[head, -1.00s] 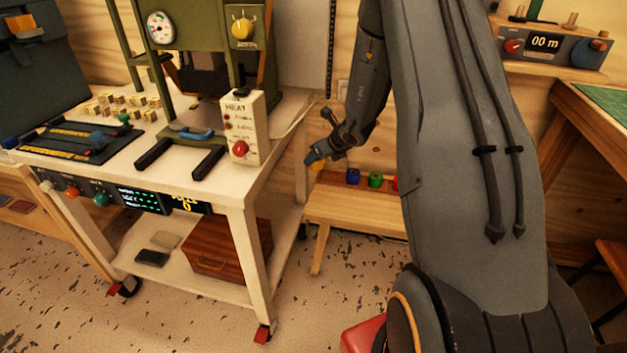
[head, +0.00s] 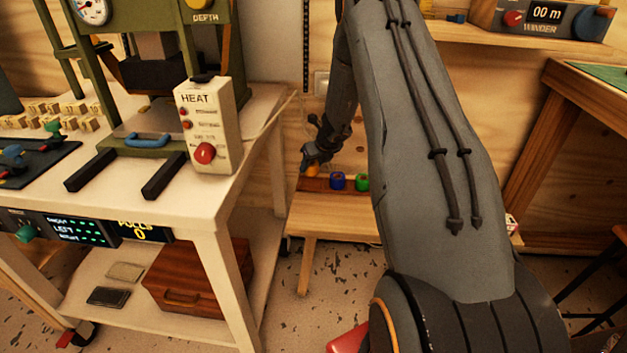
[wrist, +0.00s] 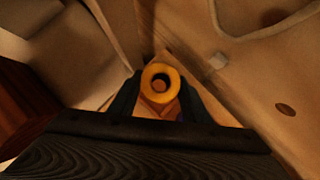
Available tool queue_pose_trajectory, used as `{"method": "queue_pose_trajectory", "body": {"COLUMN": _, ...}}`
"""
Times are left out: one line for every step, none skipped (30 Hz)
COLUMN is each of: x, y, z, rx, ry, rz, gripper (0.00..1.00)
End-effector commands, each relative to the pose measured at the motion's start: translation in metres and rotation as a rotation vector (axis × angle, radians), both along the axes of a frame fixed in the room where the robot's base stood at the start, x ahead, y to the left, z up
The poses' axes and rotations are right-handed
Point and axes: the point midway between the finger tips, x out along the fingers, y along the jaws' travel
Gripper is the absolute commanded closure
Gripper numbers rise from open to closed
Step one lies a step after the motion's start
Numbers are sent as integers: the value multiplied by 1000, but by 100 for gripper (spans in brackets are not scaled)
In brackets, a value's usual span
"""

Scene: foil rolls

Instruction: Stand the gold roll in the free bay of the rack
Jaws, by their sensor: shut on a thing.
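My gripper (head: 316,156) is shut on the gold roll (head: 313,171), which hangs low at the left end of the rack (head: 314,184). The wrist view shows the roll (wrist: 148,78) upright between my two fingers (wrist: 160,98), its open end facing the camera. The rack is a low reddish-brown strip on a small wooden bench. A blue roll (head: 338,181) and a green roll (head: 362,183) stand in it, right of the gold one. My arm hides the rack's right part. I cannot tell whether the gold roll touches the rack.
The small bench (head: 335,212) stands against the plywood wall. Left of it is a white table (head: 230,205) with a press and a HEAT box (head: 208,125), close to my arm's path. A wooden case (head: 197,278) sits on its lower shelf. A winder (head: 545,18) is at upper right.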

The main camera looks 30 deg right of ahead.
Motion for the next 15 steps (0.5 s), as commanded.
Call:
{"method": "queue_pose_trajectory", "body": {"x": 1, "y": 1, "z": -8, "rx": 0, "ry": -1, "rz": 1, "gripper": 85}}
{"method": "queue_pose_trajectory", "body": {"x": 1, "y": 2, "z": -11, "rx": 0, "ry": -1, "rz": 2, "gripper": 85}}
{"method": "queue_pose_trajectory", "body": {"x": 2, "y": 2, "z": -13, "rx": 0, "ry": -1, "rz": 2, "gripper": 85}}
{"method": "queue_pose_trajectory", "body": {"x": 1, "y": 2, "z": -15, "rx": 0, "ry": -1, "rz": 2, "gripper": 85}}
{"method": "queue_pose_trajectory", "body": {"x": 1, "y": 2, "z": -17, "rx": -1, "ry": -1, "rz": 3, "gripper": 85}}
{"method": "queue_pose_trajectory", "body": {"x": 1, "y": 2, "z": -22, "rx": 0, "ry": -1, "rz": 1, "gripper": 85}}
{"method": "queue_pose_trajectory", "body": {"x": 1, "y": 2, "z": -26, "rx": 0, "ry": 0, "rz": 1, "gripper": 85}}
{"method": "queue_pose_trajectory", "body": {"x": 1, "y": 1, "z": -30, "rx": 0, "ry": 0, "rz": 1, "gripper": 85}}
{"method": "queue_pose_trajectory", "body": {"x": 1, "y": 1, "z": -36, "rx": 0, "ry": 0, "rz": 1, "gripper": 85}}
{"method": "queue_pose_trajectory", "body": {"x": 1, "y": 0, "z": -40, "rx": 1, "ry": -1, "rz": 0, "gripper": 85}}
{"method": "queue_pose_trajectory", "body": {"x": 1, "y": 0, "z": -44, "rx": 0, "ry": 0, "rz": 1, "gripper": 85}}
{"method": "queue_pose_trajectory", "body": {"x": 1, "y": 0, "z": -48, "rx": 1, "ry": -1, "rz": -1, "gripper": 85}}
{"method": "queue_pose_trajectory", "body": {"x": 1, "y": 0, "z": -50, "rx": 0, "ry": -1, "rz": 0, "gripper": 85}}
{"method": "queue_pose_trajectory", "body": {"x": 1, "y": -1, "z": -51, "rx": -1, "ry": -2, "rz": -1, "gripper": 85}}
{"method": "queue_pose_trajectory", "body": {"x": 1, "y": -1, "z": -52, "rx": 0, "ry": -2, "rz": -1, "gripper": 85}}
